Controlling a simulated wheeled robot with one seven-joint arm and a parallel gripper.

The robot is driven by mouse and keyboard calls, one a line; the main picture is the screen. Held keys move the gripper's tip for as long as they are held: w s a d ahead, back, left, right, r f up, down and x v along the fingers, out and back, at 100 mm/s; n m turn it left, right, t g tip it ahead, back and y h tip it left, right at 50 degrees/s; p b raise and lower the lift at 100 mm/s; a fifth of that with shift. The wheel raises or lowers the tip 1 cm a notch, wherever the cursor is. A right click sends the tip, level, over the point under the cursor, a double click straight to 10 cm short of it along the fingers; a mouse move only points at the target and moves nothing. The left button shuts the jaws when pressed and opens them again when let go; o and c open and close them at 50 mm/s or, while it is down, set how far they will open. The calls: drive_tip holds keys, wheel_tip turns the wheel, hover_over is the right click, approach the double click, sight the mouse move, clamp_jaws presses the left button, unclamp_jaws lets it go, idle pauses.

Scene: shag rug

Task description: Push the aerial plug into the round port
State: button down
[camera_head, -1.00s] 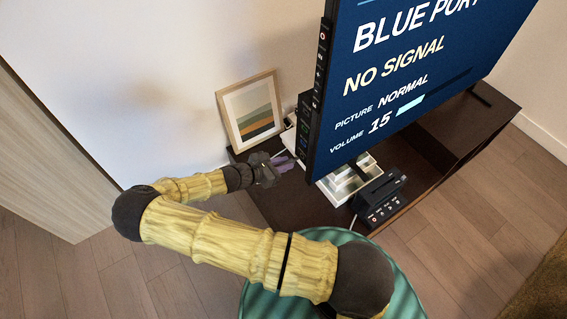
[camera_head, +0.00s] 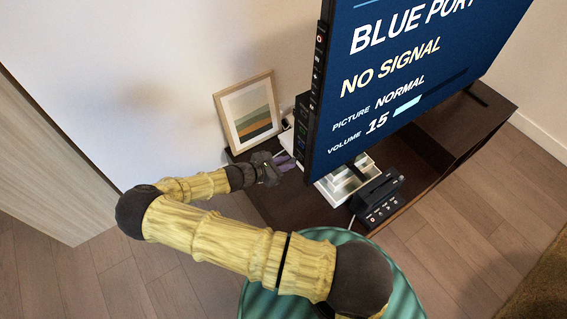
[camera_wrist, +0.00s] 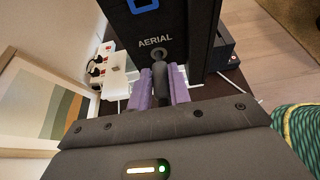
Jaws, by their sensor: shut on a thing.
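The dark aerial plug (camera_wrist: 160,76) is held between the two purple fingers of my gripper (camera_wrist: 160,88) in the wrist view. The round port (camera_wrist: 157,53) is a grey ring under the word AERIAL on the dark back panel of the TV (camera_wrist: 165,22). The plug points at the port and its tip is just below the ring in the picture. I cannot tell whether it touches or has entered. In the head view my gripper (camera_head: 284,162) is beside the left edge of the TV (camera_head: 400,85), and the plug is too small to make out.
A framed picture (camera_head: 249,112) leans on the wall beside my gripper. A power strip with plugs (camera_wrist: 98,66) and a white box (camera_wrist: 117,82) lie near the panel. A black box with buttons (camera_head: 378,202) is on the dark TV bench (camera_head: 300,208). A pale cable runs behind the fingers.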

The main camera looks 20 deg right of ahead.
drive_tip(key=shift+w+d+p, duration=0.3)
drive_tip(key=shift+d, duration=0.55)
drive_tip(key=c, duration=1.2)
unclamp_jaws()
drive_tip(key=shift+a, duration=0.1)
drive_tip(key=p+v, duration=0.1)
drive_tip(key=v, duration=1.6)
drive_tip(key=shift+r, duration=0.15)
